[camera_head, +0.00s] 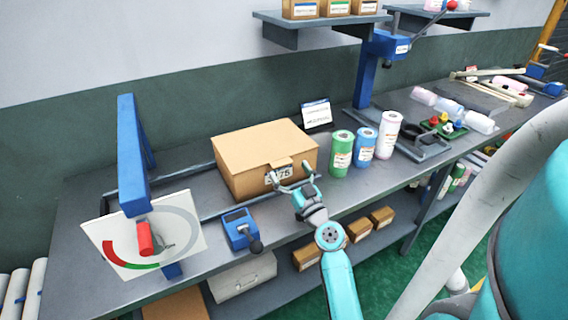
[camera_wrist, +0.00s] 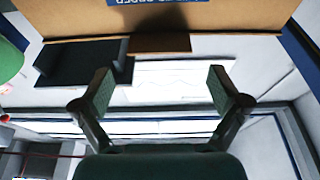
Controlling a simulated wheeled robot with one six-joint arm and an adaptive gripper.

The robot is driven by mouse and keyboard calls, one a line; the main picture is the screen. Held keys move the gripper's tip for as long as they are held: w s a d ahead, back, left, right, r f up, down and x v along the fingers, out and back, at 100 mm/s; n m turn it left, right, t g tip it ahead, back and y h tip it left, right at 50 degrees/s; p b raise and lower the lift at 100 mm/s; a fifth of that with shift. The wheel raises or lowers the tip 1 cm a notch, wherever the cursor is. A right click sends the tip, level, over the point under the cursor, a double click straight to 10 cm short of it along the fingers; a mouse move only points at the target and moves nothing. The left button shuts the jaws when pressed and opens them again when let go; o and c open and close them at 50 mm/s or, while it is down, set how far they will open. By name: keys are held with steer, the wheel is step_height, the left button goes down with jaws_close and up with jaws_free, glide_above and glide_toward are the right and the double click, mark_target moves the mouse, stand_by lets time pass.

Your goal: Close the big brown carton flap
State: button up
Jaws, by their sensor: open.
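The big brown carton (camera_head: 262,146) stands on the workbench. Its top panel lies across the box and looks flat or nearly so; I cannot tell whether it is fully seated. A printed label is on its front face, partly hidden by my gripper. My gripper (camera_head: 292,173) is open, with its fingers at the carton's front face near the upper right edge. In the wrist view the carton (camera_wrist: 230,15) fills the top edge with a blue label, and a small brown tab (camera_wrist: 160,43) hangs beside it. The open fingers (camera_wrist: 160,88) hold nothing there; contact with the carton cannot be told.
Green, blue and pink cylinders (camera_head: 365,143) stand right of the carton. A blue device (camera_head: 240,228) sits in front of it, and a blue post with a dial panel (camera_head: 145,240) stands left. A small sign (camera_head: 316,113) is behind. Smaller boxes (camera_head: 383,216) lie on the lower shelf.

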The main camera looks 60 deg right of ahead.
steer(key=s+a, duration=0.5)
steer(key=s, duration=0.4)
steer(key=shift+s+a, duration=0.2)
steer(key=shift+a, duration=0.15)
steer(key=s+a+f+g+y, duration=0.2)
steer(key=a+f, duration=0.4)
steer(key=a, duration=0.4)
steer(key=s+a+f+g+y, duration=0.1)
steer(key=s+a+f+y, duration=0.15)
steer(key=a+f, duration=0.6)
steer(key=s+a+r+n+y, duration=0.4)
steer(key=s+a+n+y, duration=0.2)
steer(key=s+a, duration=0.8)
steer(key=shift+s+a+r+y, duration=0.2)
steer(key=shift+s+a+y, duration=0.25)
steer(key=shift+a, duration=0.4)
